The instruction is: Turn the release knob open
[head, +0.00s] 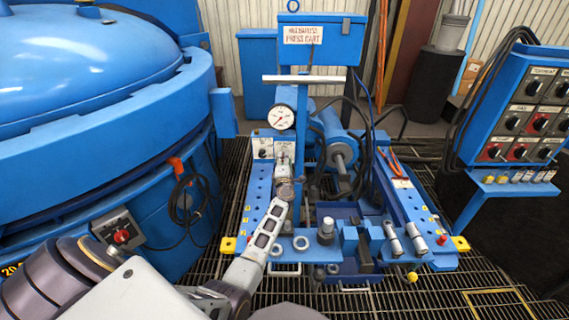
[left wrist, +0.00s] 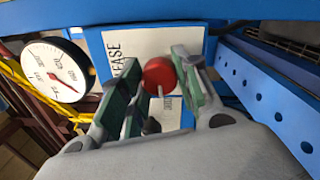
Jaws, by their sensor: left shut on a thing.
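In the head view my left gripper (head: 284,180) reaches up to the blue press cart (head: 259,190) below the label plate. The knob itself is hidden there behind the gripper. My right gripper is in neither view.
A pressure gauge (head: 281,117) stands close above the gripper. A blue pump cylinder (head: 335,140) and dark hoses lie to its right. A large blue furnace (head: 100,120) fills the left, with a control box (head: 118,231) on its side. A switch panel (head: 520,115) stands at right.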

